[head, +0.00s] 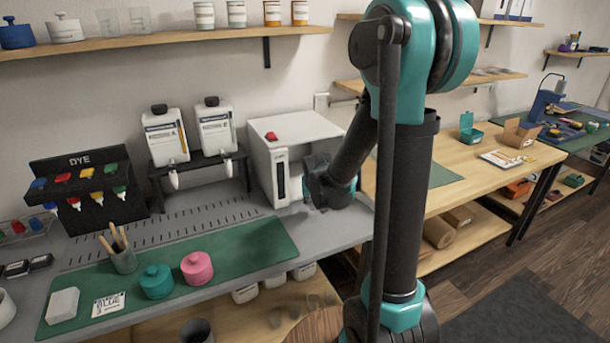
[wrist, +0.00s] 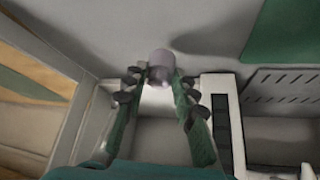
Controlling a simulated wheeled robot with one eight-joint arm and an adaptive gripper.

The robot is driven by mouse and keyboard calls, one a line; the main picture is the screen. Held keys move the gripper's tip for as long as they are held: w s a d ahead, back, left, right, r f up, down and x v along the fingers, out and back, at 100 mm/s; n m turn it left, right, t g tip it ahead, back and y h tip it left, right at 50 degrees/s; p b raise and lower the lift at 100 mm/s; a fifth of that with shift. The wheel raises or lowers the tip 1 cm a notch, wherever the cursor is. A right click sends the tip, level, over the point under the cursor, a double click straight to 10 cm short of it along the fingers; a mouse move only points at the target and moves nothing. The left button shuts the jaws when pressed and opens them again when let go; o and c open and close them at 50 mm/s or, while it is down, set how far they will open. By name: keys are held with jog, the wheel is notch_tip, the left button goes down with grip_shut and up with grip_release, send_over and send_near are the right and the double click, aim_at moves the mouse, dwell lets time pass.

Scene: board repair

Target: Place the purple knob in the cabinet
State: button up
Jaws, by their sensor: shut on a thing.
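The purple knob (wrist: 160,62) is a small pale purple cylinder at the fingertips of my gripper (wrist: 158,84) in the wrist view, with a finger on either side. My gripper is shut on it. In the head view my gripper (head: 318,190) is at the front right of the white cabinet (head: 262,157), and the knob is hidden there. The cabinet is a white box on the grey bench with a dark vertical strip on its front. In the wrist view its white edge and dark strip (wrist: 222,125) lie right of my fingers.
A red item (head: 272,135) lies on top of the cabinet. Two white dispensers (head: 165,138) stand left of it on a dark stand. A green mat (head: 225,258) holds a teal jar (head: 156,281) and a pink jar (head: 197,268). The grey bench in front of the cabinet is clear.

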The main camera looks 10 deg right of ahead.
jog(key=w, duration=0.8)
jog(key=w+d, duration=0.1)
jog(key=w, duration=0.7)
jog(key=shift+w+d+f, duration=0.1)
jog(key=shift+w+d, duration=0.05)
jog(key=shift+w, duration=0.15)
jog(key=shift+s+f, duration=0.1)
jog(key=shift+f, duration=0.5)
jog(key=shift+f, duration=0.15)
jog(key=o, duration=1)
jog(key=shift+c, duration=0.2)
